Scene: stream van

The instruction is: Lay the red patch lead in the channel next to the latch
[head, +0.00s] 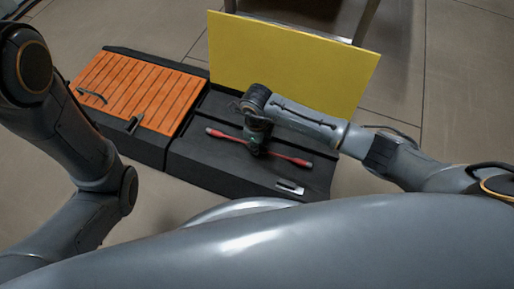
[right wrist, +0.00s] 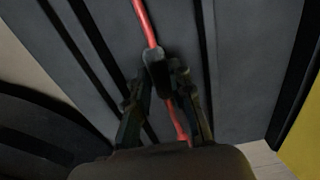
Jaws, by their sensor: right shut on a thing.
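The red patch lead (head: 290,158) stretches across the black panel (head: 205,158), its middle hidden by my right gripper (head: 257,146). That gripper is shut on the lead. Dark channels (right wrist: 208,45) run along the panel on both sides of the lead; I cannot tell how high the lead is above the surface. A small silver piece (head: 290,187), perhaps the latch, sits at the panel's front right. My left gripper is out of view.
An orange slatted panel (head: 140,90) with a black handle-like piece (head: 134,124) adjoins on the left. A yellow upright board (head: 295,65) stands close behind the black panel. Grey tiled floor (head: 460,90) surrounds them.

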